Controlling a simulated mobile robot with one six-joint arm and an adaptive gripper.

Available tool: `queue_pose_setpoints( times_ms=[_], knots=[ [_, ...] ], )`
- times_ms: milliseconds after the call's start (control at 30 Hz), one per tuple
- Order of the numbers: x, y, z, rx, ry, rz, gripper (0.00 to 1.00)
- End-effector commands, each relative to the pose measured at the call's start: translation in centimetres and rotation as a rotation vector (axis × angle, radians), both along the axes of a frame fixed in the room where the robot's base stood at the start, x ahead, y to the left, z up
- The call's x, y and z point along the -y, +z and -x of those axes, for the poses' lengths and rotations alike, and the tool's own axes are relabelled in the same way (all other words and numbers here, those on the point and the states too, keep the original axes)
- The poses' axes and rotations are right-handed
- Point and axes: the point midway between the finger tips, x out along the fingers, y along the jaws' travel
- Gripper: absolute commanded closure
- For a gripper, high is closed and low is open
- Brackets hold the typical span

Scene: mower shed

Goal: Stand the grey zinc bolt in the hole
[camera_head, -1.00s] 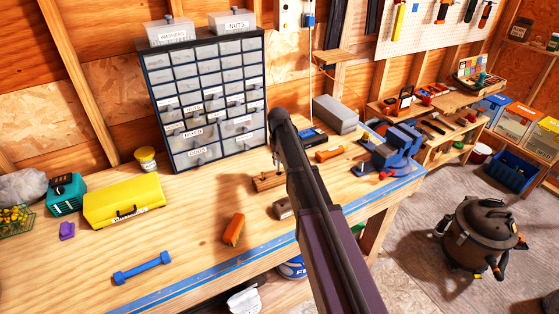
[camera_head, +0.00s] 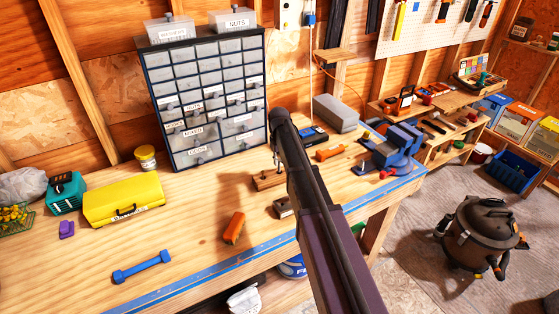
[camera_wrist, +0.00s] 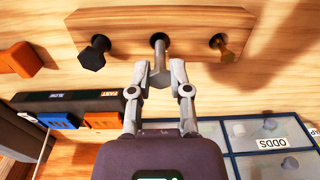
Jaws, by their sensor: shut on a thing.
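The grey zinc bolt (camera_wrist: 160,59) is upright or nearly so between my fingertips, its shank running to the dark middle hole (camera_wrist: 159,38) of a wooden block (camera_wrist: 205,16). Its lower end overlaps the hole; I cannot tell how deep it sits. A black bolt (camera_wrist: 92,57) and a brass bolt (camera_wrist: 225,52) stand in the block on either side. In the head view, the block (camera_head: 262,184) is on the bench, partly hidden by my arm.
A drawer cabinet (camera_head: 212,95) stands behind the block and shows in the wrist view (camera_wrist: 285,142). A dark case with blue and orange parts (camera_wrist: 70,105) lies near my gripper.

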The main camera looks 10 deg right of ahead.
Motion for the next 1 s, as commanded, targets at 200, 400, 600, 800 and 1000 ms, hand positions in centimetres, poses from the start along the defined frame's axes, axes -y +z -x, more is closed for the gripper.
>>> queue_pose_setpoints(
  times_ms=[200,400,600,800,1000],
  knots=[
    [0.0,-0.5,0.0,0.000,0.000,0.000,1.00],
    [0.1,-0.8,0.0,0.000,-0.002,0.000,1.00],
    [0.2,-1.2,0.0,0.000,-0.002,0.000,1.00],
    [0.2,-1.5,0.0,0.000,-0.002,0.000,1.00],
    [0.1,-1.9,0.0,0.000,-0.002,0.000,1.00]
  ],
)
